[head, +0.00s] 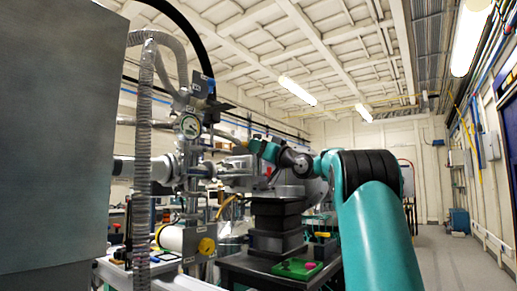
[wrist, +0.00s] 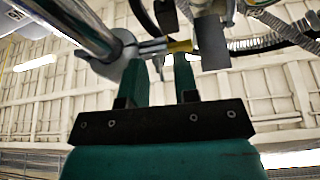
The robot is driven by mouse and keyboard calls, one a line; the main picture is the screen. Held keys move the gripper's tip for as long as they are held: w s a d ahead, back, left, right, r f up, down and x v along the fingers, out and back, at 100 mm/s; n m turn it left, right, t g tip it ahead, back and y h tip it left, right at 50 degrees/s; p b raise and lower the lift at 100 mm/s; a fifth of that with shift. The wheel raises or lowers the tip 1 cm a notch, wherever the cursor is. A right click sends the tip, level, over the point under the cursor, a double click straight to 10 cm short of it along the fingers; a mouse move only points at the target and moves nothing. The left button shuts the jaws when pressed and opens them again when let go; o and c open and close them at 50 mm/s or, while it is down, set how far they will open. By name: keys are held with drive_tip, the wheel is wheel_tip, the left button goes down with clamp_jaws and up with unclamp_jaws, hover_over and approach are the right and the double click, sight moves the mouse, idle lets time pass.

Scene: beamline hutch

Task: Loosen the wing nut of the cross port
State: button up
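The cross port (head: 190,168) is the grey metal vacuum fitting at left of centre in the head view, below a round gauge (head: 190,127). My arm reaches left to it, and its end is small beside the metal parts there. In the wrist view my gripper (wrist: 160,62) has two teal fingers with a clear gap between them. Their tips are close to a metal rod and a yellow brass-coloured piece (wrist: 180,46) that lies across just beyond them. This piece may belong to the wing nut, but I cannot make out its wings. I cannot tell whether the fingertips touch anything.
A shiny tube (wrist: 75,22) and a dark plate (wrist: 211,42) are close to the fingertips. A corrugated hose (head: 143,150) hangs at left beside a large grey cabinet (head: 55,130). A black stage (head: 278,222) stands under my arm.

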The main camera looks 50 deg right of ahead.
drive_tip(key=s+a+r+m+g+h+p, duration=0.25)
drive_tip(key=s+m+p, duration=0.35)
drive_tip(key=m+p, duration=0.45)
drive_tip(key=s+a+r+m+g+h+p, duration=0.1)
drive_tip(key=s+m+g+p, duration=0.2)
drive_tip(key=s+m+p, duration=0.75)
drive_tip(key=a+r+m+g+h+p, duration=0.15)
drive_tip(key=m+p, duration=0.45)
drive_tip(key=p, duration=1)
drive_tip(key=w+a+f+n+g+y+b, duration=0.2)
drive_tip(key=a+f+n, duration=0.4)
drive_tip(key=a+n, duration=0.3)
drive_tip(key=w+a+f+n+g+y+b, duration=0.2)
drive_tip(key=a+f+n+g+y+b, duration=0.2)
drive_tip(key=a, duration=1.4)
drive_tip(key=shift+w+f+n+g+y, duration=0.15)
drive_tip(key=shift+f+n+g+y, duration=0.75)
drive_tip(key=shift+n+y, duration=1.2)
drive_tip(key=shift+n+h, duration=0.3)
